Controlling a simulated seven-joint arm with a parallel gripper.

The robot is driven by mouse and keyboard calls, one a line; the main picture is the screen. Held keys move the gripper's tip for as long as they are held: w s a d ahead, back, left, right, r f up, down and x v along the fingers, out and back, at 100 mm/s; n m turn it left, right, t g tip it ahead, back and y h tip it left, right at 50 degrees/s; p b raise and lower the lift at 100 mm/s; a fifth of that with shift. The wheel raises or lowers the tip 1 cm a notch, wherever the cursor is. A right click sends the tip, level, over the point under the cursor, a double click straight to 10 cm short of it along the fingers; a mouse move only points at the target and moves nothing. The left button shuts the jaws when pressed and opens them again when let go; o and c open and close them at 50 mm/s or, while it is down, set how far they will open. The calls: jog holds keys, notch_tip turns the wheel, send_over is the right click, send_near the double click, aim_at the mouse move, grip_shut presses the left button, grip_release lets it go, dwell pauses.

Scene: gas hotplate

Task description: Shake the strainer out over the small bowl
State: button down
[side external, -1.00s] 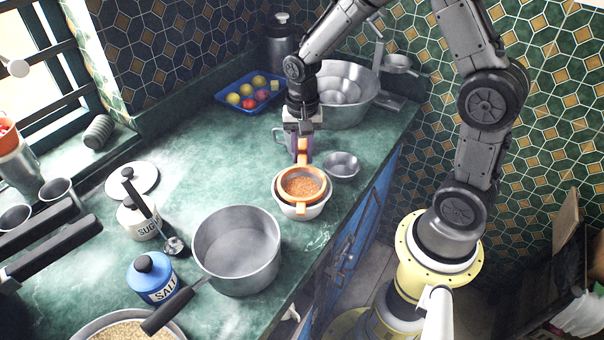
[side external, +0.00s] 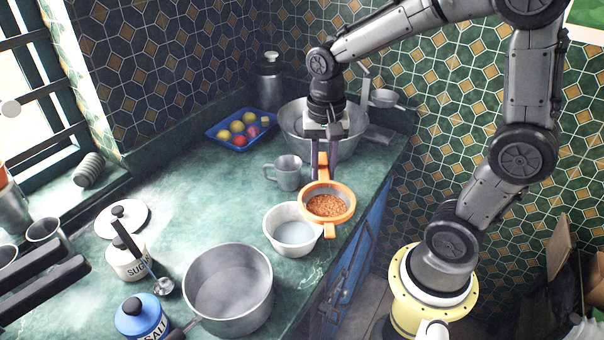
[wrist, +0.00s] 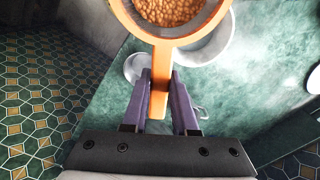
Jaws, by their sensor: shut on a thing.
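The orange-rimmed strainer (side external: 345,216) holds brown beans or grains and is raised, roughly level. My gripper (side external: 324,158) is shut on its orange handle, which also shows between the purple fingers in the wrist view (wrist: 160,58). The white bowl (side external: 275,228) with cloudy liquid stands on the counter, left of and below the strainer. The small metal bowl (wrist: 133,67) sits on the counter, left of the handle in the wrist view. In the side view the strainer hides it.
A grey mug (side external: 288,174) stands behind the white bowl. A large metal basin (side external: 295,125) is behind my gripper, and a blue tray (side external: 222,133) with fruit lies back left. A saucepan (side external: 245,322) is at the front. The counter's edge (side external: 345,236) is close on the right.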

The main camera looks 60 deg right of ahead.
jog(key=s+r, duration=0.6)
jog(key=r, duration=0.1)
jog(key=shift+a+r, duration=0.35)
dwell(0.5)
